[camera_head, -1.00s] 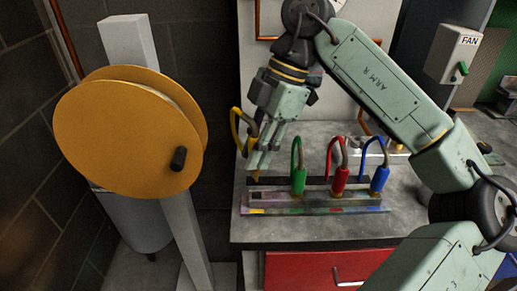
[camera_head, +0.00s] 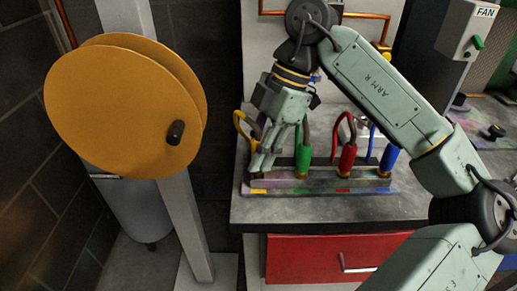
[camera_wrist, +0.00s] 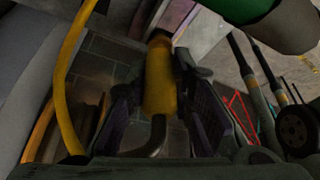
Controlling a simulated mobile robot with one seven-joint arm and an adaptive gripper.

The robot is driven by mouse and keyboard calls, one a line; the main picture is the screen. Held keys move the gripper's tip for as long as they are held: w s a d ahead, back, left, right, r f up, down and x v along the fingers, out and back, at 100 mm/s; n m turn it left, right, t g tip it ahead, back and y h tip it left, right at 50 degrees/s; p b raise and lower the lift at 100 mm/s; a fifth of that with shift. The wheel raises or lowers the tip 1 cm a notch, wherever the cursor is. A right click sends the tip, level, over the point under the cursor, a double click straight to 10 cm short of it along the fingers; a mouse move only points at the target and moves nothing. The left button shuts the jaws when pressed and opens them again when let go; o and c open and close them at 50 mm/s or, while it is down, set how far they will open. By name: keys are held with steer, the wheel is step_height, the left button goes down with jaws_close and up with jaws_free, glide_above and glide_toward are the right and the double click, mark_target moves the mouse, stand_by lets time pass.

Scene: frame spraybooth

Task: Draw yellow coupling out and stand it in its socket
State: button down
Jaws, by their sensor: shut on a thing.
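My gripper (camera_head: 259,170) is shut on the yellow coupling, low at the left end of the rack (camera_head: 320,190). In the wrist view the yellow coupling (camera_wrist: 160,80) lies between the dark finger pads, its brown tip close to the rack's edge. Whether the tip is inside a socket I cannot tell. In the head view the fingers mostly hide the coupling; its yellow hose (camera_head: 239,122) loops up on the left. A yellow mark (camera_head: 258,191) is on the rack's front strip just below the fingertips.
Right of my gripper stand the green coupling (camera_head: 302,160), close by, then the red coupling (camera_head: 347,160) and blue coupling (camera_head: 389,160), each with a hose. An orange reel (camera_head: 115,110) stands left of the bench (camera_head: 300,212). The bench's front strip is clear.

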steer(key=shift+f+b, duration=0.5)
steer(key=shift+f, duration=0.1)
stand_by(0.3)
steer(key=c, duration=1.3)
jaws_free()
